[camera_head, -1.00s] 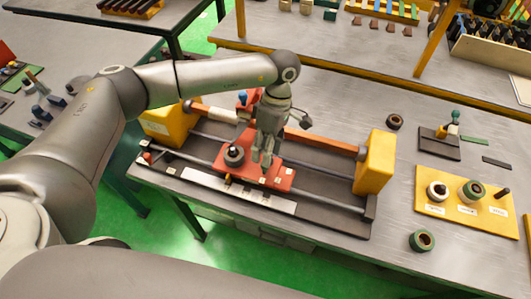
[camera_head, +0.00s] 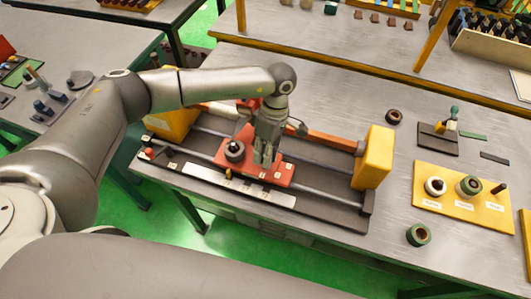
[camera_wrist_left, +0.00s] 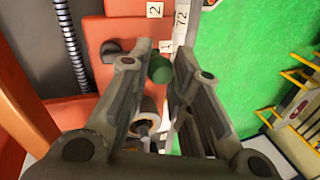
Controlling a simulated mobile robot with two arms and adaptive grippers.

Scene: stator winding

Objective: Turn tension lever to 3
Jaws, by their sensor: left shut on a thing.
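The red carriage plate (camera_head: 240,167) sits on the rails of the winding machine on the bench. My left gripper (camera_head: 263,162) points down over the right half of this plate. In the left wrist view, a green round knob (camera_wrist_left: 160,69), seemingly the tension lever's end, is between the fingertips of my left gripper (camera_wrist_left: 158,62), which is shut on it. White tags marked 1 (camera_wrist_left: 166,46) and 2 (camera_wrist_left: 155,9) lie close by; tag 1 is nearest the knob. The lever's shaft is hidden. A 3 cannot be made out. My right gripper is out of view.
A yellow end block (camera_head: 374,157) stands right of the plate, another (camera_head: 170,124) at the left. A dark spool (camera_head: 234,150) sits on the plate beside the gripper. A yellow board (camera_head: 462,205) with spools and a loose green ring (camera_head: 418,235) lie to the right.

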